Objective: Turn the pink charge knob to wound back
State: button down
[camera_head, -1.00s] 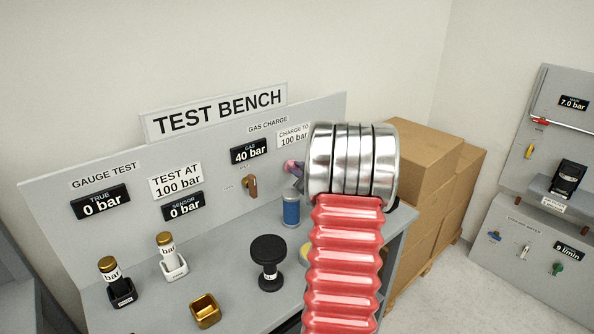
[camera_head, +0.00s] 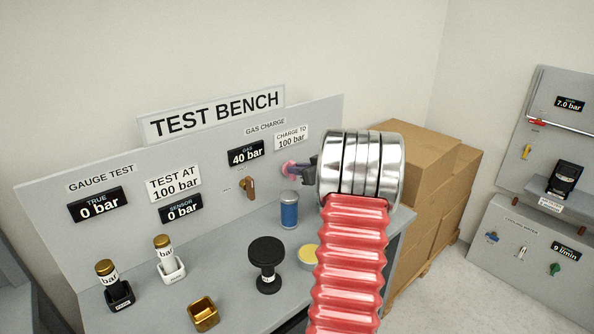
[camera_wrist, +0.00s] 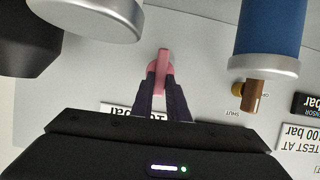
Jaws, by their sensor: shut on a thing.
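The pink charge knob (camera_head: 288,169) sits on the grey test bench panel below the "CHARGE TO 100 bar" label, right of the brown handle. In the wrist view the knob (camera_wrist: 163,66) shows its raised bar between my two dark fingertips. My gripper (camera_wrist: 158,84) is shut on this bar. In the head view my gripper (camera_head: 305,170) reaches the knob from the right, and the silver wrist and red bellows of my arm hide part of the bench. The gas display (camera_head: 246,152) reads 40 bar.
A brown handle (camera_head: 249,187) is on the panel left of the knob. A blue cylinder (camera_head: 289,210) stands below it on the bench, near a black knobbed piece (camera_head: 267,262) and a yellow-topped disc (camera_head: 308,254). Cardboard boxes (camera_head: 425,180) stand to the right.

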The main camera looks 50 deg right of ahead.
jog(key=shift+f, duration=0.15)
dwell(0.3)
jog(key=c, duration=1.7)
grip_release()
jog(key=shift+s+r, duration=0.15)
jog(key=shift+r, duration=0.05)
jog(key=v, duration=1.3)
jog(key=shift+s+d, duration=0.15)
jog(key=shift+s, duration=0.15)
